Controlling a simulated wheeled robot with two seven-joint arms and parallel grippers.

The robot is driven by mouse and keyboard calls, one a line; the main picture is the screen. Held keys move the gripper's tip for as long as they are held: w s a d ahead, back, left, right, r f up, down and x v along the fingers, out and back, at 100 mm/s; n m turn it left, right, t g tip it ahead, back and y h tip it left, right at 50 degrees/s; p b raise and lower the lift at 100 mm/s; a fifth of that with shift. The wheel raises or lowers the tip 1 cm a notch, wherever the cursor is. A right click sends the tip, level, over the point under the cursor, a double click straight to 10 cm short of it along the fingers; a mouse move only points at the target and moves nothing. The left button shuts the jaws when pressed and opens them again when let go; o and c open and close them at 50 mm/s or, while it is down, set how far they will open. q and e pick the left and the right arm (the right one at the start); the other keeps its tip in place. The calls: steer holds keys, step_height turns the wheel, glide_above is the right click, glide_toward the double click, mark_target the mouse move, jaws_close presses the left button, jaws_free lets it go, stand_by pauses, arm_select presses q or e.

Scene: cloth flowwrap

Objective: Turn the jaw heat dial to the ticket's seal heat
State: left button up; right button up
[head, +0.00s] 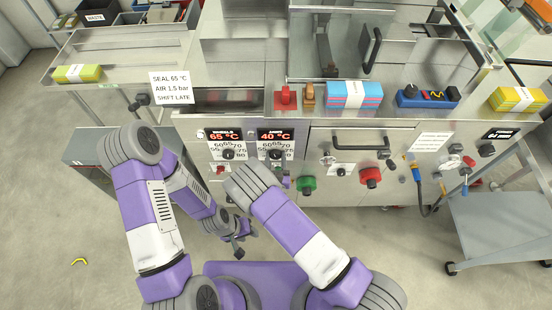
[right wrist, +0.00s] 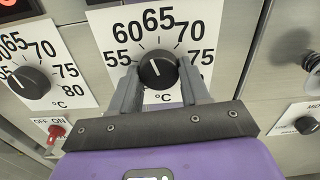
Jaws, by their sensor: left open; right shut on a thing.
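The ticket (head: 171,88) reads SEAL 65 °C, AIR 1.5 bar, SHIFT LATE. The jaw heat dial (head: 276,154) is the right one of two dials on the machine front; the red display above it (head: 275,135) reads 40 °C. In the right wrist view my right gripper (right wrist: 158,76) is shut on the dial's black knob (right wrist: 158,68), one finger on each side. The knob's white mark points up and slightly left, close to 65 on the scale. My left gripper (head: 238,242) is open and empty, low in front of the machine.
The wheels dial (head: 228,154) sits just left, its display showing 65 °C. A red switch (right wrist: 56,132) is below it. Another black knob (right wrist: 311,62) is right of the gripper.

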steer(key=shift+m, duration=2)
steer(key=o, duration=1.1)
steer(key=shift+c, duration=0.2)
steer(key=s, duration=0.7)
steer(key=shift+s+p, duration=0.3)
steer(key=shift+s, duration=0.05)
